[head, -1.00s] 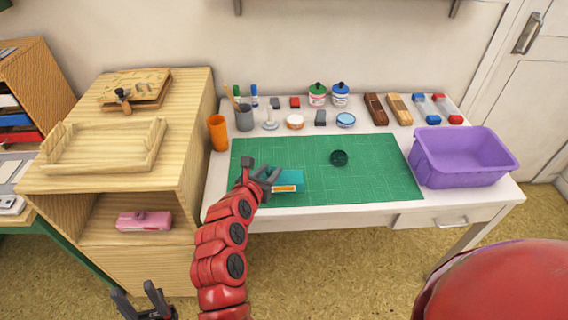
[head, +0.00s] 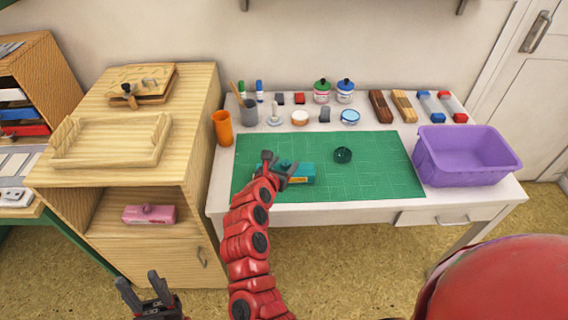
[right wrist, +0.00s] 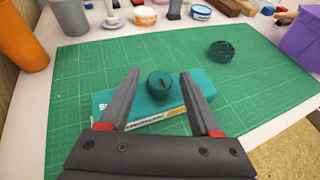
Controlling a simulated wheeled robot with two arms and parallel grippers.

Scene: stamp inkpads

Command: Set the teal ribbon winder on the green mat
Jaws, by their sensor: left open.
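The teal ribbon winder (head: 301,172) is a teal box with a pale printed side and a round dark teal knob on top. It appears to lie on the left front part of the green mat (head: 385,180). In the right wrist view the winder (right wrist: 202,100) is below my right gripper (right wrist: 159,75). Its fingers stand on either side of the knob with a gap at each side, so it looks open. In the head view my right gripper (head: 283,170) covers the winder's left end. My left gripper (head: 147,288) is open and empty, low in front of the cabinet.
A dark green round object (head: 343,155) lies on the mat behind and right of the winder. A purple bin (head: 464,160) stands right of the mat, an orange cup (head: 222,128) left. Jars and blocks line the back. A pink winder-like box (head: 149,214) sits in the cabinet.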

